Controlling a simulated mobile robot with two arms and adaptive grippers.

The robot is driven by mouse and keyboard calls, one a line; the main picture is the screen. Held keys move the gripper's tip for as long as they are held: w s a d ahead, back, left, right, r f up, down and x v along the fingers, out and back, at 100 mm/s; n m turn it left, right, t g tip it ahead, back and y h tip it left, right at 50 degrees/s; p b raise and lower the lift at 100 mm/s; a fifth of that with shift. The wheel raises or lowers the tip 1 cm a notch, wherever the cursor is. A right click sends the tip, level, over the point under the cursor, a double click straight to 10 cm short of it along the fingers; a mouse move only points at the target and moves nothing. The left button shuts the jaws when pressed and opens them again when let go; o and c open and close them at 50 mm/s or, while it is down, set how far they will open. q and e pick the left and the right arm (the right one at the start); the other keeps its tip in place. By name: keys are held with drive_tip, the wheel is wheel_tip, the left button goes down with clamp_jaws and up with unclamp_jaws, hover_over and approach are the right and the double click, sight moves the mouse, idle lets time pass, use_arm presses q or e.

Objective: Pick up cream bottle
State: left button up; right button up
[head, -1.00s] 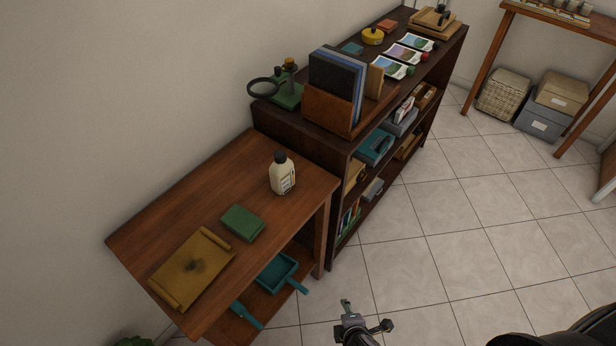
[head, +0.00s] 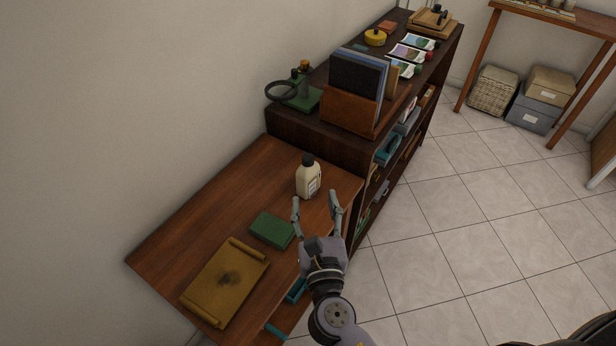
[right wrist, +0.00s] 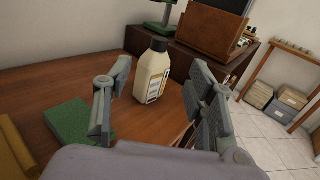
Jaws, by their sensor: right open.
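The cream bottle (head: 307,180) with a dark cap stands upright near the right end of the wooden table (head: 215,210). My right gripper (head: 316,199) is open and empty, its fingers pointing at the bottle from the table's front side. In the right wrist view the bottle (right wrist: 153,75) shows ahead, between the two spread fingers (right wrist: 160,98) in the picture. My left gripper is not in view.
A dark shelf (head: 320,137) with a brown file holder (head: 350,109) stands behind the bottle. Tiled floor (head: 450,260) is open on the right.

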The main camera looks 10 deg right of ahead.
sight(309, 163)
drive_tip(key=w, duration=0.4)
drive_tip(key=w+d, duration=0.1)
drive_tip(key=w, duration=0.9)
drive_tip(key=shift+w+d+f, duration=0.1)
drive_tip(key=shift+d, duration=0.15)
drive_tip(key=shift+c, duration=0.3)
clamp_jaws()
